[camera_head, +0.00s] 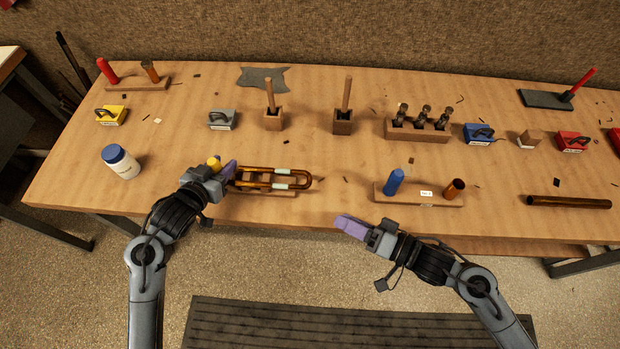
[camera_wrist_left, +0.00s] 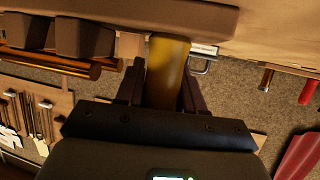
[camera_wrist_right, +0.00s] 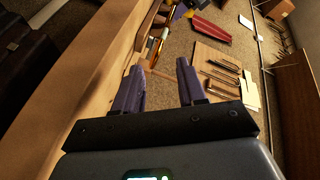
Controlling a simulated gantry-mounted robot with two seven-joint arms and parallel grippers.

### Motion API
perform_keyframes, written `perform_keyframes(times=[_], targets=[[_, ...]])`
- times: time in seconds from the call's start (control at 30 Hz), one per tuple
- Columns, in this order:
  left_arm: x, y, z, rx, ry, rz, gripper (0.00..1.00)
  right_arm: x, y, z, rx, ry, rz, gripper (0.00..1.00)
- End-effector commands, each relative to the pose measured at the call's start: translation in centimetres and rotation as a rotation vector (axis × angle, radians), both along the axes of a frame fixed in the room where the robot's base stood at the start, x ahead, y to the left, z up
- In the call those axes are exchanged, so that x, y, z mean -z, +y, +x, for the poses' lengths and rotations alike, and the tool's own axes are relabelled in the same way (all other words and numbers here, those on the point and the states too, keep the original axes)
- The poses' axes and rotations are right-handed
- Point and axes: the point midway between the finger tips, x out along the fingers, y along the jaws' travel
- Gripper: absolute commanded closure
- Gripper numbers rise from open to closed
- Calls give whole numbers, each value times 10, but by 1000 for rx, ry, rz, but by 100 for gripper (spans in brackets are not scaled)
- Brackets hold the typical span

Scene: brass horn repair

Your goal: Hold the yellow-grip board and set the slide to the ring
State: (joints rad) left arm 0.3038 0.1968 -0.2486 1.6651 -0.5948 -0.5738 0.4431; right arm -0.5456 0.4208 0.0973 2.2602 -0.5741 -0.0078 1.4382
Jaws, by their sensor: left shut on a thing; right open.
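The yellow grip (camera_head: 214,162) stands at the left end of a wooden board (camera_head: 262,190) near the table's front edge. A brass U-shaped slide (camera_head: 302,180) lies along the board, its bend to the right, with a pale band on each of its two tubes. My left gripper (camera_head: 224,171) is shut on the yellow grip, which also shows between its fingers in the left wrist view (camera_wrist_left: 167,72). My right gripper (camera_head: 352,227) is open and empty over the front edge, right of the slide and apart from it. Its spread fingers show in the right wrist view (camera_wrist_right: 158,90).
A board with a blue grip (camera_head: 393,182) and a copper-coloured post (camera_head: 454,189) lies to the right. A brass tube (camera_head: 568,202) lies farther right. Blocks and holders line the back. Bare table separates the two boards.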

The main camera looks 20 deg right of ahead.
Motion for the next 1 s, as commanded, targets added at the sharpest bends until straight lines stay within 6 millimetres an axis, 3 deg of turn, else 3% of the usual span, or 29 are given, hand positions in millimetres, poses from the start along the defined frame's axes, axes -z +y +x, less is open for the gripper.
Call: perform_keyframes(times=[0.2, 0.53, 0.67, 1.0], targets=[[0, 0, 0, 0, 1, 1, 91, -7, -21, 32, -1, 191, 180, 59], [0, 0, 0, 1, 1, 0, 91, -10, -33, 55, 13, 349, 297, 59], [0, 0, 0, 1, 1, 0, 91, -8, -27, 63, 15, 361, 306, 59], [0, -1, 0, 1, 0, 0, 91, 1, 11, 102, 13, 360, 307, 59]])
